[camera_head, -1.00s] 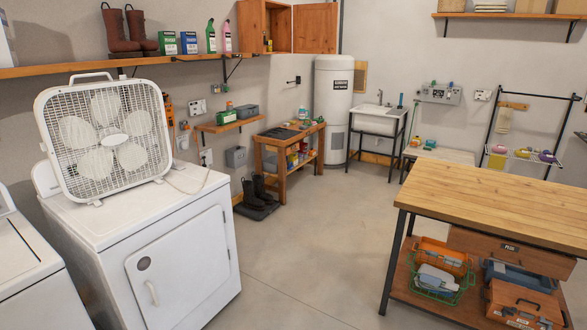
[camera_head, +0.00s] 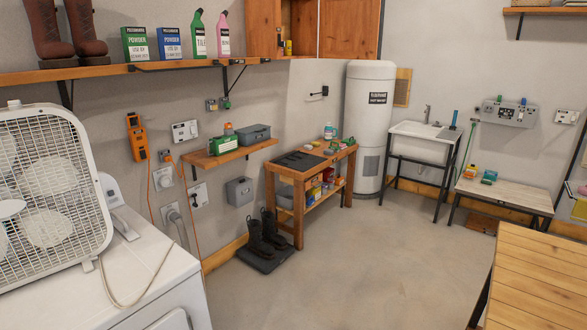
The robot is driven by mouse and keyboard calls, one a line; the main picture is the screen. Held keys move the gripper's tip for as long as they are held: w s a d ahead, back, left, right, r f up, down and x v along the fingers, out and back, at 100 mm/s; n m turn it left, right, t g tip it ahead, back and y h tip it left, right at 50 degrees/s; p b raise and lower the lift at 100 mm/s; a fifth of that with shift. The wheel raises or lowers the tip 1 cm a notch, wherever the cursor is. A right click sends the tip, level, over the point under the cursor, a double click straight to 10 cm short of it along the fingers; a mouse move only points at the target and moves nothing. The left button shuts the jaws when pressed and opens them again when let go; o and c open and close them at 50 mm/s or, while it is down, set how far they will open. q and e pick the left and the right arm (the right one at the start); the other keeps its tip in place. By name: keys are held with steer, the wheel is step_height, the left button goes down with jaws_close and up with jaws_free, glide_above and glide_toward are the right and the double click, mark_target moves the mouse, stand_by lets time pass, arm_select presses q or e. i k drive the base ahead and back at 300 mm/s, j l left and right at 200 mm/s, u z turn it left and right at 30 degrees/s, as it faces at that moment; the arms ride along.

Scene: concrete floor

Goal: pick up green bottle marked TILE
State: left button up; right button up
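The green bottle marked TILE (camera_head: 198,38) stands upright on the high wooden wall shelf (camera_head: 110,72) at the upper left. It has a white label and an angled neck. A pink bottle (camera_head: 223,36) of similar shape stands just to its right. A blue powder box (camera_head: 169,44) stands to its left. Neither of my grippers is in view.
A white dryer (camera_head: 150,275) with a box fan (camera_head: 45,190) on it fills the lower left, below the shelf. A wooden table (camera_head: 535,280) is at the lower right. The concrete floor (camera_head: 350,270) between them is clear. Black boots (camera_head: 266,235) stand by the wall.

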mark_target(197, 28)
steer(key=i+l+u, duration=0.15)
steer(key=i+u, duration=0.15)
steer(key=i, duration=0.15)
steer(key=i+l+u, duration=0.3)
steer(key=i, duration=0.15)
steer(key=i+l+u, duration=0.3)
steer(key=i+j, duration=0.05)
steer(key=i, duration=0.1)
